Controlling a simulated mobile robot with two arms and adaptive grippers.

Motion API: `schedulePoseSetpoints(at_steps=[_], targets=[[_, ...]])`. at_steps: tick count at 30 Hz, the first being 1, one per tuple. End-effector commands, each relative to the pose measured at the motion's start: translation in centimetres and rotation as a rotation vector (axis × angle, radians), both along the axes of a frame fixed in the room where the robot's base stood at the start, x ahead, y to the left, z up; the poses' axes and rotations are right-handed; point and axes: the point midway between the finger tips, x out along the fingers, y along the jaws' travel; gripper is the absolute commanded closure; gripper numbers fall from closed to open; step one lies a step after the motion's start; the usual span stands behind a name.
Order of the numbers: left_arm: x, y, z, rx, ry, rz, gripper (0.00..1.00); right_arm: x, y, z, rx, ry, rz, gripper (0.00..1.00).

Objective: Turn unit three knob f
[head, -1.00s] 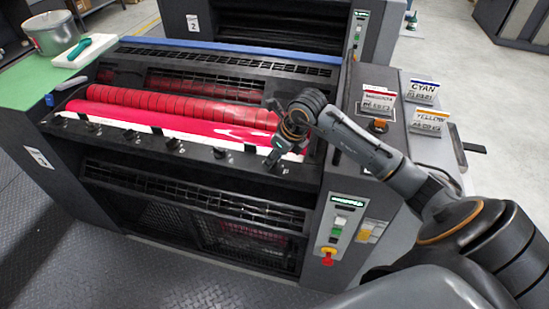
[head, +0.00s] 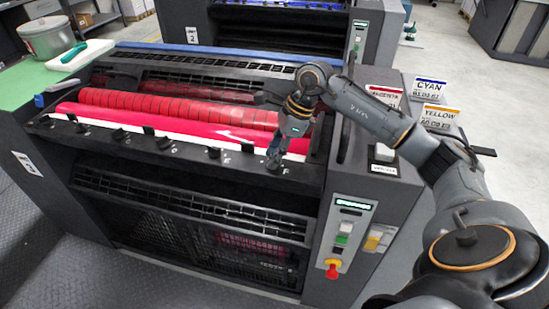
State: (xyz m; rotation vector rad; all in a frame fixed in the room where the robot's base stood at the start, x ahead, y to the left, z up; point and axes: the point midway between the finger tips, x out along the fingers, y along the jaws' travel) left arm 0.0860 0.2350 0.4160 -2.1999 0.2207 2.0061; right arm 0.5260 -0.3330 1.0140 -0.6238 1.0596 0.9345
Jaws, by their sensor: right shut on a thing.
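The near ink unit (head: 190,206) fills the middle of the head view, with a row of small black knobs along its front ledge. Several knobs, such as one (head: 148,142) at mid-row and one (head: 213,153) further right, stand clear of the gripper. The letters beside them are too small to read surely. My right gripper (head: 273,163) points down at the right end of the row and is shut on a knob (head: 275,168) there. The fingers partly hide this knob, and I cannot tell its letter. My left gripper is not in view.
Red rollers (head: 165,117) lie just behind the knob row. A control panel (head: 345,235) with a red-and-yellow knob is at the unit's front right. Magenta, cyan (head: 429,88) and yellow cards stand at right. A metal pot (head: 47,37) sits on the green surface at left.

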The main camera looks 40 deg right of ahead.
Motion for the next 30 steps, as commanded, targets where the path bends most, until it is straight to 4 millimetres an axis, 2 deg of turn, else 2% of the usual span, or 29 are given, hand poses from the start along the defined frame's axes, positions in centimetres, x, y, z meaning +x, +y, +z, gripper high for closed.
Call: schedulePoseSetpoints(at_steps=[9, 21, 22, 24, 25, 30], targets=[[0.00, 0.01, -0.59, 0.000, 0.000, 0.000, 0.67, 0.15, -0.04, 0.14, 0.001, -0.004, 0.072, 0.98], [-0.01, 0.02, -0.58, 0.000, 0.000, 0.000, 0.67, 0.14, -0.03, 0.17, 0.000, -0.004, 0.078, 0.98], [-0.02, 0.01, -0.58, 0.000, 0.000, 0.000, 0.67, 0.14, -0.03, 0.17, 0.000, -0.004, 0.078, 0.62], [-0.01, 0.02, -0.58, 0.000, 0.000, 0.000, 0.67, 0.13, -0.03, 0.15, 0.000, -0.004, 0.078, 0.48], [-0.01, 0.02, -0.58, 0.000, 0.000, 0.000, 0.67, 0.13, -0.03, 0.15, 0.000, -0.004, 0.078, 0.43], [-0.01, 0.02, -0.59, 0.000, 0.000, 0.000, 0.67, 0.09, -0.03, 0.08, 0.000, -0.002, 0.079, 0.43]])
